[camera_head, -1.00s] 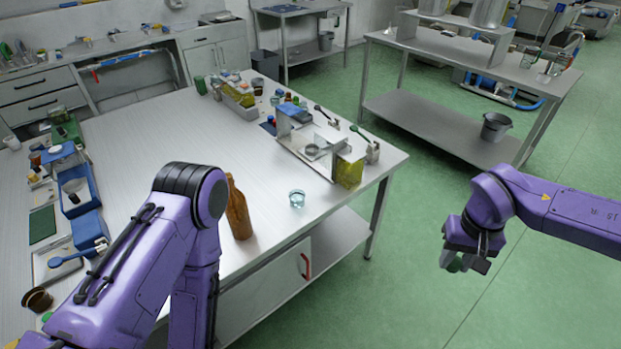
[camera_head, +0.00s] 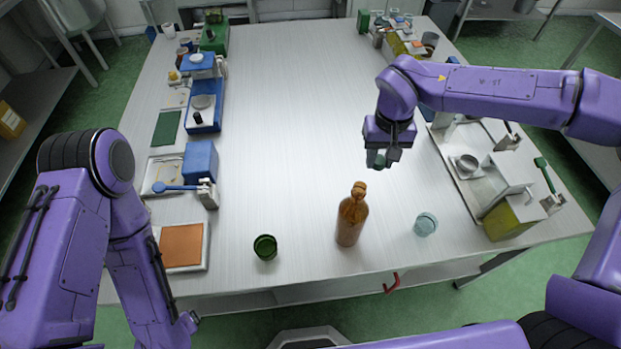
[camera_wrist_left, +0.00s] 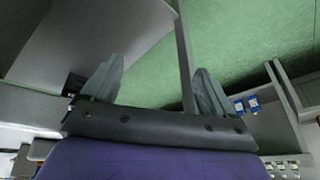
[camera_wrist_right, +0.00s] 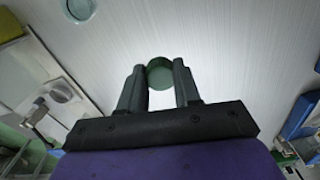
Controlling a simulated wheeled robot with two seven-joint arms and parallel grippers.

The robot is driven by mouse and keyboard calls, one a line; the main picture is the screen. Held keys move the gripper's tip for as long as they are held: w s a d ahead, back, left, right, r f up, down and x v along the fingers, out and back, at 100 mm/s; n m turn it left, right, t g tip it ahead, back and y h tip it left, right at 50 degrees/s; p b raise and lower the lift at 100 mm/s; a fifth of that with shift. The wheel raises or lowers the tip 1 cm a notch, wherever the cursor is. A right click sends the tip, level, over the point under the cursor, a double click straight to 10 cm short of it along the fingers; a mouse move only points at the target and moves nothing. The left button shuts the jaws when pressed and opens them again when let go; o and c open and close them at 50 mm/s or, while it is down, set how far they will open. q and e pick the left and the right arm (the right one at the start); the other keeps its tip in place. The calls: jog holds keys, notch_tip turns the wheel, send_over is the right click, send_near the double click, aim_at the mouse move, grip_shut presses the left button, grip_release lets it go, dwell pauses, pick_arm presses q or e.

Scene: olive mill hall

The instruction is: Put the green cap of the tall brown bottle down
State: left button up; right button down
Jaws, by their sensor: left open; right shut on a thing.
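The tall brown bottle (camera_head: 350,222) stands upright near the table's front edge, its top without the green cap. My right gripper (camera_head: 377,160) is above the table, behind and a little right of the bottle. It is shut on the green cap (camera_wrist_right: 160,74), which sits between the fingertips in the right wrist view; the white tabletop lies beyond it. In the head view the cap is small and mostly hidden by the fingers. My left gripper (camera_wrist_left: 155,88) is open and empty in the left wrist view, with green floor and a grey table frame beyond it.
A dark green cup (camera_head: 265,247) stands left of the bottle and a clear bluish glass (camera_head: 426,225) to its right. Blue equipment and trays (camera_head: 203,110) line the left side. A balance-like metal stand (camera_head: 470,170) is at the right. The table's middle (camera_head: 290,120) is bare.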

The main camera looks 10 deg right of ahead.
pick_arm(q)
jog(key=shift+o, duration=0.5)
notch_tip(320, 180, down, 9)
jog(key=b, duration=0.8)
jog(key=shift+w+d, duration=0.25)
jog(key=shift+w, duration=0.05)
pick_arm(e)
notch_tip(320, 180, down, 7)
jog(key=w+a+m, duration=0.2)
jog(key=a+m, duration=0.1)
jog(key=m, duration=0.5)
jog(key=m+b, duration=0.2)
jog(key=m, duration=0.2)
send_near(346, 191)
jog(key=f, duration=0.2)
jog(key=s+f, duration=0.1)
jog(key=f, duration=0.3)
jog(key=shift+s+a, duration=0.35)
jog(key=shift+s, duration=0.05)
pick_arm(q)
jog(key=shift+s+a+f, duration=0.1)
jog(key=shift+s+f, duration=0.05)
jog(key=shift+f, duration=0.7)
pick_arm(e)
jog(key=shift+f, duration=0.35)
jog(key=c, duration=0.8)
grip_release()
jog(key=shift+f, duration=0.15)
notch_tip(346, 191, up, 12)
jog(key=shift+r, duration=0.2)
